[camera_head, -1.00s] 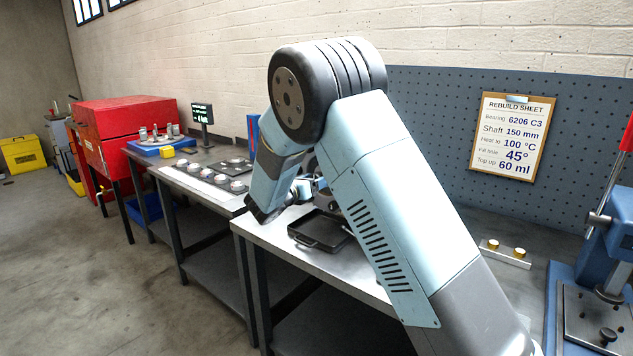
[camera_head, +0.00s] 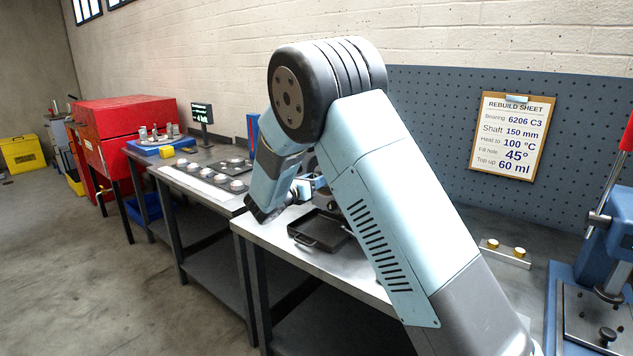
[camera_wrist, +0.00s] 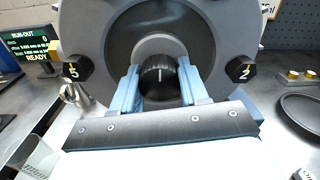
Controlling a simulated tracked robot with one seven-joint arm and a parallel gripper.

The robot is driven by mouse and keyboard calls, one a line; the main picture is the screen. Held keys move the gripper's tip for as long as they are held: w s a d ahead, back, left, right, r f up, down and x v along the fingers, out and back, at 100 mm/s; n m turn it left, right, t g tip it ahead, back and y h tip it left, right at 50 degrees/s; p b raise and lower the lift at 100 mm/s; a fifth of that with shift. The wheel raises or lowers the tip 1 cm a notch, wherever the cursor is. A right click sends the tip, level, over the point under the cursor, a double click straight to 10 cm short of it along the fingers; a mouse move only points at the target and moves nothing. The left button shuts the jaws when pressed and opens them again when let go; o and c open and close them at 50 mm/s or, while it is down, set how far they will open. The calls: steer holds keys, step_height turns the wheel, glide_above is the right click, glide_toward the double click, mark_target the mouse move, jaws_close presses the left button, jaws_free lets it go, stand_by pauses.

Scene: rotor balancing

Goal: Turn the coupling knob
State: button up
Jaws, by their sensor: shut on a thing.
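The coupling knob (camera_wrist: 160,80) is a black, ribbed knob with a white index line that points about straight up in the wrist view. It sits at the centre of a grey round coupling face (camera_wrist: 95,30). My gripper (camera_wrist: 161,88) has one blue finger on each side of the knob and is shut on it. In the head view my arm hides the knob and most of the coupling.
A run-out display (camera_wrist: 27,45) reads 0 and READY at left. A black tray (camera_head: 320,232) lies on the near bench. Two brass pieces (camera_head: 505,249) stand on a small plate at right. The rebuild sheet (camera_head: 512,137) hangs on the pegboard.

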steer(key=m, duration=0.4)
steer(key=shift+m, duration=0.3)
steer(key=m, duration=0.3)
steer(key=shift+d+m, duration=0.1)
steer(key=shift+m, duration=0.2)
steer(key=m, duration=0.4)
steer(key=shift+f+m, duration=0.15)
steer(key=shift+m, duration=0.15)
steer(key=m, duration=0.4)
steer(key=shift+s+f+m, duration=0.1)
steer(key=shift+m, duration=0.2)
steer(key=m, duration=0.4)
steer(key=shift+d+f, duration=0.1)
steer(key=m, duration=0.9)
steer(key=shift+f, duration=0.1)
steer(key=shift+o, duration=0.2)
steer(key=shift+m, duration=2.2)
